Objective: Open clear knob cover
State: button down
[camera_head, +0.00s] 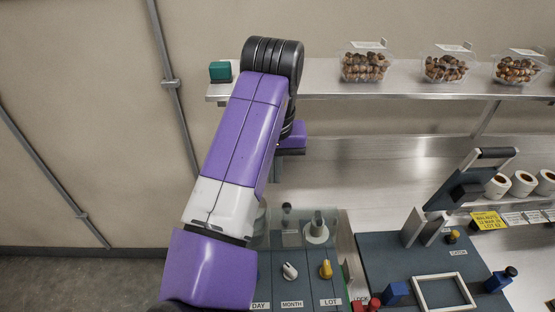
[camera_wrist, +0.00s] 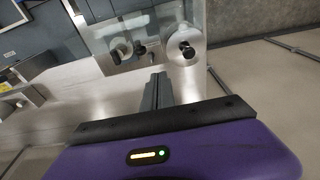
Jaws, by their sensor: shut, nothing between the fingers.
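The clear knob cover (camera_head: 291,240) is a see-through piece at the back of the dark control panel (camera_head: 262,292). A white knob (camera_head: 289,271) over the MONTH label and a yellow knob (camera_head: 326,269) over LOT show in front. The DAY knob is hidden by my arm. In the wrist view the clear cover (camera_wrist: 146,24) shows beyond my gripper (camera_wrist: 157,78), with round fittings near it. My gripper's fingers are together and empty, apart from the cover as far as I can tell. In the head view my arm hides most of the gripper. I cannot tell how far the cover is raised.
A steel shelf (camera_head: 321,89) above holds clamshell trays of nuts (camera_head: 365,66) and a green block (camera_head: 220,71). To the right stands a machine (camera_head: 389,262) with a raised lever arm, a white frame and blue blocks.

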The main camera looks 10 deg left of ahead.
aim_at(287, 225)
jog(key=shift+s+d+f+p, duration=0.2)
jog(key=shift+s+f+p, duration=0.55)
jog(key=shift+f, duration=0.3)
jog(key=shift+s+d+f+p, duration=0.2)
jog(key=shift+s+f+p, duration=0.35)
jog(key=shift+s+f, duration=0.4)
jog(key=shift+w+f, duration=0.1)
jog(key=shift+w, duration=0.05)
